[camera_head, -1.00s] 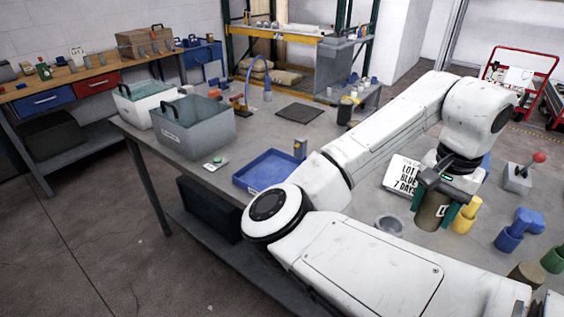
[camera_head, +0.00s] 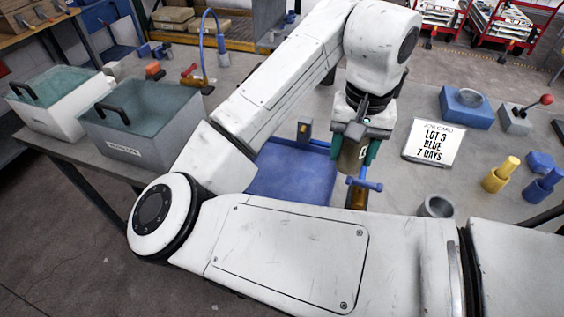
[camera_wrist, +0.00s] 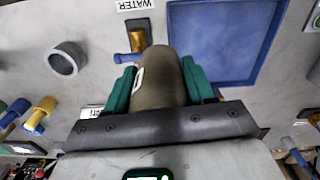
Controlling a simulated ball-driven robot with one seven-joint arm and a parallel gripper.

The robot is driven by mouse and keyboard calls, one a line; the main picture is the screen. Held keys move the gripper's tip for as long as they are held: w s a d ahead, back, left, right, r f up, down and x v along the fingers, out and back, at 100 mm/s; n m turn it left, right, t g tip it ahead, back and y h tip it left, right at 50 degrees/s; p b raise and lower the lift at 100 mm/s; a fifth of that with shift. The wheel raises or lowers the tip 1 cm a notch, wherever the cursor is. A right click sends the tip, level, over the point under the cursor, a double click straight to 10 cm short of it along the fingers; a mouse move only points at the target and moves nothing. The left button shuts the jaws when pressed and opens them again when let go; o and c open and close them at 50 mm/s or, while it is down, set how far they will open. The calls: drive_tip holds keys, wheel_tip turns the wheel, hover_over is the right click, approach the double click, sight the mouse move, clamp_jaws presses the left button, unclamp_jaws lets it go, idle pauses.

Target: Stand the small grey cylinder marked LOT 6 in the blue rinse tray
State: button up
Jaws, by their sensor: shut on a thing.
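My gripper (camera_head: 356,152) is shut on a grey-brown cylinder (camera_wrist: 160,82), with green fingers on both sides of it. The cylinder has a white label on its side, but I cannot read it. In the head view it hangs upright to the right of the blue tray (camera_head: 290,180). My arm hides the tray's near part in that view. In the wrist view the blue tray (camera_wrist: 225,42) lies ahead and to the right of the cylinder, and the part I see is empty.
A brass valve with a blue handle (camera_head: 366,184) stands close by the cylinder. Two lidded bins (camera_head: 140,125) (camera_head: 58,98) stand left.

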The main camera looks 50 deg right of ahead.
drive_tip(key=w+f, duration=0.2)
drive_tip(key=w, duration=0.2)
drive_tip(key=w+f, duration=0.3)
drive_tip(key=w, duration=0.1)
drive_tip(key=w+f, duration=0.3)
drive_tip(key=w, duration=0.1)
drive_tip(key=shift+w+d+f, duration=0.1)
drive_tip(key=shift+w+d, duration=0.15)
drive_tip(key=shift+d, duration=0.05)
drive_tip(key=shift+w+f, duration=0.3)
drive_tip(key=shift+f, duration=0.1)
drive_tip(key=shift+w+f+p, duration=0.15)
drive_tip(key=shift+f+p, duration=0.05)
drive_tip(key=shift+f, duration=0.75)
drive_tip(key=shift+w+f+p, duration=0.15)
drive_tip(key=shift+f, duration=0.8)
drive_tip(key=o, duration=1.4)
drive_tip(key=shift+f, duration=0.15)
wheel_tip(320, 180, up, 12)
drive_tip(key=b, duration=0.1)
drive_tip(key=shift+r, duration=0.2)
